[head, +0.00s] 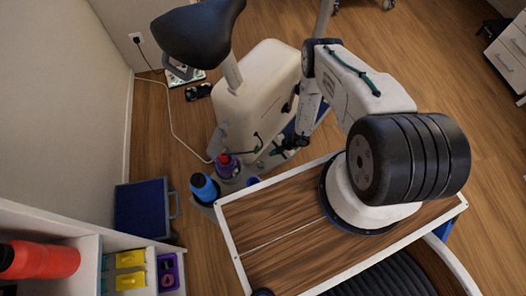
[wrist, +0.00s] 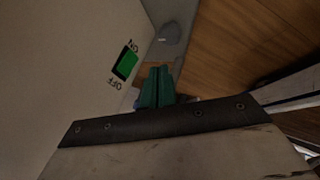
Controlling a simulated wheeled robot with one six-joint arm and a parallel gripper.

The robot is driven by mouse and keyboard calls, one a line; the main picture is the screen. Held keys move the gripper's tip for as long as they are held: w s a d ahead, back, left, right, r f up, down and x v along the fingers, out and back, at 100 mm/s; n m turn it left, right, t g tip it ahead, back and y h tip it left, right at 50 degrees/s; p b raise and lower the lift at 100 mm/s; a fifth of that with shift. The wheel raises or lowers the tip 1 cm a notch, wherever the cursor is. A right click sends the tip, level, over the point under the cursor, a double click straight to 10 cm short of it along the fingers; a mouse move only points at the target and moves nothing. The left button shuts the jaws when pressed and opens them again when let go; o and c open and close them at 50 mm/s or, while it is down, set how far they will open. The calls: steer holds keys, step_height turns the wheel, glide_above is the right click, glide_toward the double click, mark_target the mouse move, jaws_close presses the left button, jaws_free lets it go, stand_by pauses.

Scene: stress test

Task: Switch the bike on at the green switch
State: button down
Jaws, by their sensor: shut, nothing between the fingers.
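The exercise bike (head: 262,80) has a cream body and a black saddle (head: 198,32); it stands beyond my arm in the head view. The green switch (wrist: 125,65) is on the bike's pale side panel (wrist: 80,70) in the wrist view. It is a green rocker in a dark frame, with ON lettered at its upper end and OFF at its lower end. My gripper (wrist: 157,87) has green fingers, closed together and empty, to the right of the switch and apart from it in the picture. In the head view my gripper (head: 280,150) is low beside the bike body.
A blue bottle (head: 204,187) and a purple-and-red bottle (head: 227,167) stand near the bike's base. A blue case (head: 142,208) lies by the wall. A white cable (head: 170,123) runs along the floor. A shelf (head: 60,222) holds a red bottle (head: 42,261).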

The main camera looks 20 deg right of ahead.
mark_target(257, 150)
steer(key=w+a+f, duration=0.3)
steer(key=w+a, duration=0.1)
steer(key=shift+w+f, duration=0.15)
steer(key=shift+f, duration=0.05)
steer(key=shift+w, duration=0.1)
steer(key=shift+w+f, duration=0.1)
steer(key=shift+f, duration=0.05)
stand_by(0.3)
